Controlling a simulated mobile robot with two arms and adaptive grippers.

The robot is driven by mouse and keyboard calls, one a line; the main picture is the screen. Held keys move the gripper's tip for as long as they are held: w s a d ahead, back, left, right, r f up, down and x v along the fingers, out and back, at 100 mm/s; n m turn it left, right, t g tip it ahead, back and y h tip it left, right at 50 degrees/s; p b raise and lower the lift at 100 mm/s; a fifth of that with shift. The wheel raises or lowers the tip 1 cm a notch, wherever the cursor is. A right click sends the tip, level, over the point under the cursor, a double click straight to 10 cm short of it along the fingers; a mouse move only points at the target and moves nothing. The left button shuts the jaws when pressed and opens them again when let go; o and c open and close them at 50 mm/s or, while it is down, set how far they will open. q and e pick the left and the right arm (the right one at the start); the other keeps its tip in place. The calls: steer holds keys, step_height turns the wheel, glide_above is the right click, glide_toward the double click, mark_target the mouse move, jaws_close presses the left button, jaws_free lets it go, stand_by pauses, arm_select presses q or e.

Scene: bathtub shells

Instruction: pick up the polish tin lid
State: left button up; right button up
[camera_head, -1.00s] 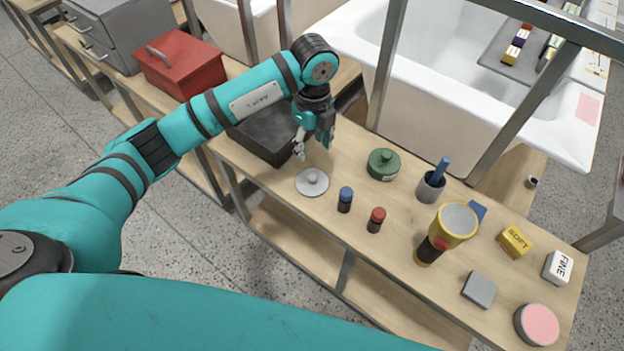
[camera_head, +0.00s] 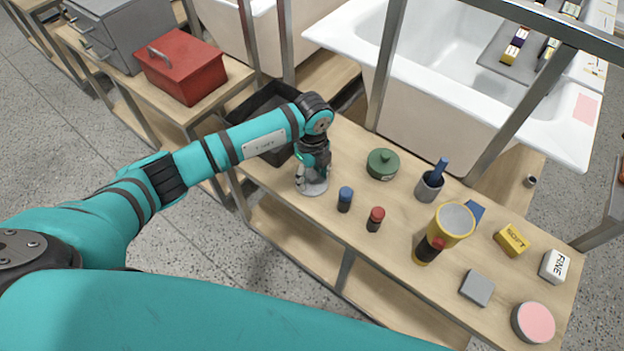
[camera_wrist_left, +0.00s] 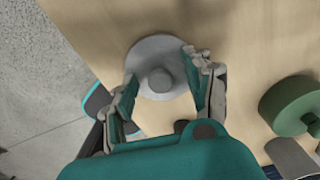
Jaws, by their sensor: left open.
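The polish tin lid, a grey disc with a round knob, lies on the wooden bench. In the head view its rim (camera_head: 314,189) shows below my left gripper (camera_head: 311,183), which hides most of it. In the left wrist view the lid (camera_wrist_left: 161,79) shows nearly whole. My left gripper (camera_wrist_left: 163,92) is open there, with one finger on each side of the knob, over or beside the lid's edges. The knob stands between the fingers, apart from both. I cannot tell how high the fingertips are above the bench. My right gripper is not in view.
A blue-capped bottle (camera_head: 345,199) and a red-capped bottle (camera_head: 376,218) stand close by. A dark tray (camera_head: 262,104) lies behind my arm. A metal post (camera_head: 387,65) rises behind the bench.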

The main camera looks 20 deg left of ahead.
arm_select(q)
jaws_close()
steer(key=shift+r, duration=0.1)
